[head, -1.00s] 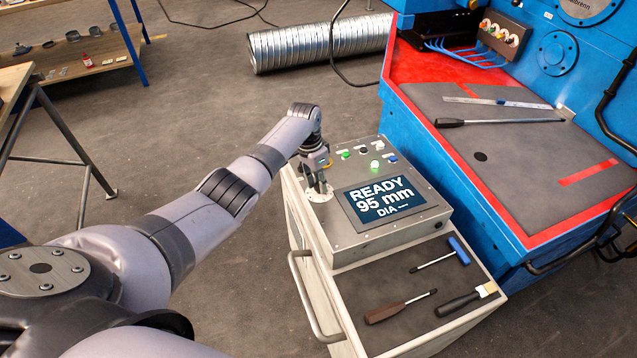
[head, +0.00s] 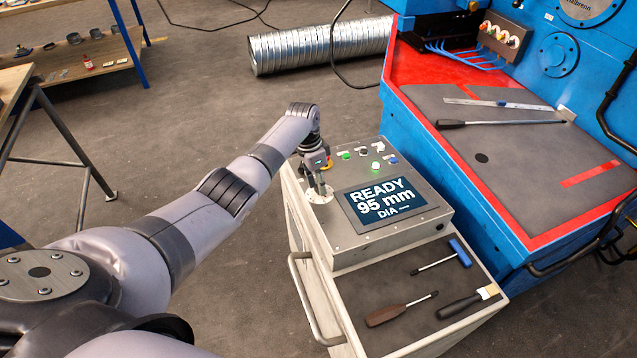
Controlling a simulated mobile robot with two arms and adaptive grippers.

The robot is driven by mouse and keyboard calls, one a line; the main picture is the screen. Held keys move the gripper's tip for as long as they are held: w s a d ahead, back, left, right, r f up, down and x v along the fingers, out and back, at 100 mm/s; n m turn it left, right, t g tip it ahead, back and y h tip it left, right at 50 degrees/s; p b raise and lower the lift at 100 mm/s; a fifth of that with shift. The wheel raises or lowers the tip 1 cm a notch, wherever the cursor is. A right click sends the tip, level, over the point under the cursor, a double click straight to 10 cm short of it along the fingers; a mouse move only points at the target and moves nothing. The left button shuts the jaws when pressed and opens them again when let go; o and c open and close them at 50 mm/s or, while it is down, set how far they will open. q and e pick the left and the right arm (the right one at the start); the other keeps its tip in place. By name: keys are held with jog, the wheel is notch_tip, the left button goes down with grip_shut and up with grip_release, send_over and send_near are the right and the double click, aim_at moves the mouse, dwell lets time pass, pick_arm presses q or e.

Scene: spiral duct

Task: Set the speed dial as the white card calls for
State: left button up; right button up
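My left gripper (head: 319,190) points down at the left side of the control box (head: 348,240), over a pale round dial plate (head: 318,197). Its fingers are at the dial, and the knob itself is hidden by them. I cannot tell whether the fingers are closed on it. The screen (head: 385,203) reads "READY 95 mm DIA" followed by a dash. The white card does not show clearly in this view. My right gripper is not in view.
The box stands on a cart with a handle (head: 306,300); its dark top (head: 400,285) holds screwdrivers and a brush (head: 468,300). A blue machine (head: 480,200) stands close on the right. A spiral duct (head: 300,48) lies on the floor behind.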

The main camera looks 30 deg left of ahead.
aim_at(312, 191)
pick_arm(q)
jog(key=o, duration=0.4)
jog(key=shift+c, duration=0.2)
notch_tip(312, 191, up, 12)
jog(key=a, duration=0.2)
jog(key=shift+s, duration=0.15)
jog(key=shift+f, duration=0.15)
